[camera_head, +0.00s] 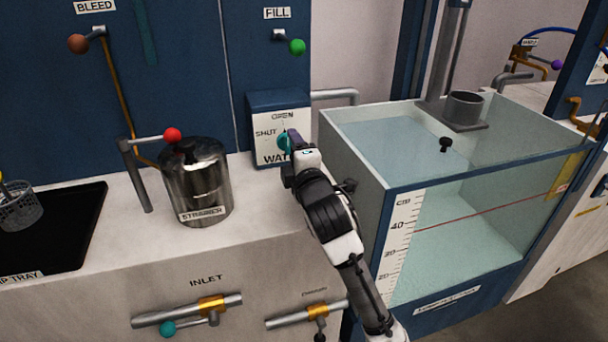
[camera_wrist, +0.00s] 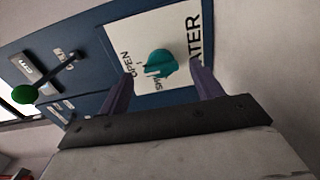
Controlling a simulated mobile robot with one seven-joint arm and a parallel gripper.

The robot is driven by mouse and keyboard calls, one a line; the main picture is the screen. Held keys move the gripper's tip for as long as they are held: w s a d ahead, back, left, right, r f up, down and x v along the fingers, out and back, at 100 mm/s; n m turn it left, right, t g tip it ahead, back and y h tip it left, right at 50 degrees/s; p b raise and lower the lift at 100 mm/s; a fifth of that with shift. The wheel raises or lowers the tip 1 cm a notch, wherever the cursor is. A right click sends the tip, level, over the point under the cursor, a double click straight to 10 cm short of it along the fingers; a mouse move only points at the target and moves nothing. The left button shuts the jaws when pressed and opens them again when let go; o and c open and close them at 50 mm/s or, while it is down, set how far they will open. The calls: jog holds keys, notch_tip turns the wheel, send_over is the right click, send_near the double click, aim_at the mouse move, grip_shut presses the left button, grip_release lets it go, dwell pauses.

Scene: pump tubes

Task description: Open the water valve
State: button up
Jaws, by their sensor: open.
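The water valve is a teal knob (camera_head: 284,141) on a white plate marked OPEN, SHUT and WATER (camera_head: 268,150), on the front of a blue box (camera_head: 277,98). In the wrist view the knob (camera_wrist: 160,64) sits ahead of my gripper, between the lines of its two fingers. My gripper (camera_wrist: 163,84) is open, its fingers spread on either side of the knob and apart from each other. In the head view my gripper (camera_head: 290,158) is at the knob and hides part of it and of the lettering. Whether the fingers touch the knob, I cannot tell.
A metal strainer (camera_head: 197,185) with a red-knobbed lever (camera_head: 172,135) stands left of the valve. A glass water tank (camera_head: 460,215) stands close on the right of my arm. A green FILL lever (camera_head: 297,47) is above. The counter between strainer and valve is clear.

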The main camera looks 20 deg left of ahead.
jog(key=b+v, duration=0.2)
jog(key=v, duration=0.7)
jog(key=shift+s+d, duration=0.1)
